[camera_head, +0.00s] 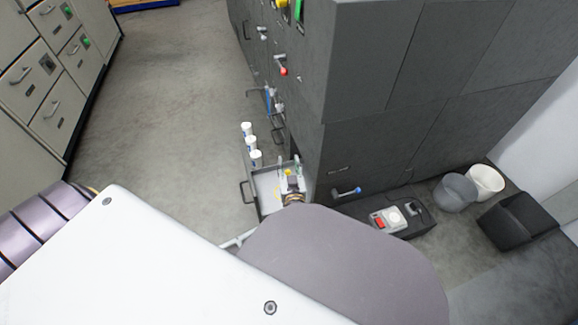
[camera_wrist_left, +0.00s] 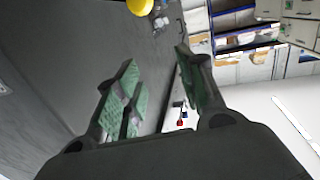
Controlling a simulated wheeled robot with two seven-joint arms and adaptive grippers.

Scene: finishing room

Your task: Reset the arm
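My left gripper (camera_head: 291,167) is at the middle of the head view, in front of the dark cabinet's face and over an open drawer (camera_head: 266,207). In the left wrist view, its two green-padded fingers (camera_wrist_left: 158,88) stand apart with nothing between them. My white and mauve arm parts fill the lower part of the head view and hide what lies below. My right gripper is not in view.
The tall dark cabinet (camera_head: 374,139) has handles on its front and side. Three white containers (camera_head: 250,142) stand in a row by the drawer. A grey bin (camera_head: 456,192) and a white bin (camera_head: 486,181) stand at right. Open floor (camera_head: 165,100) lies left of the cabinet.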

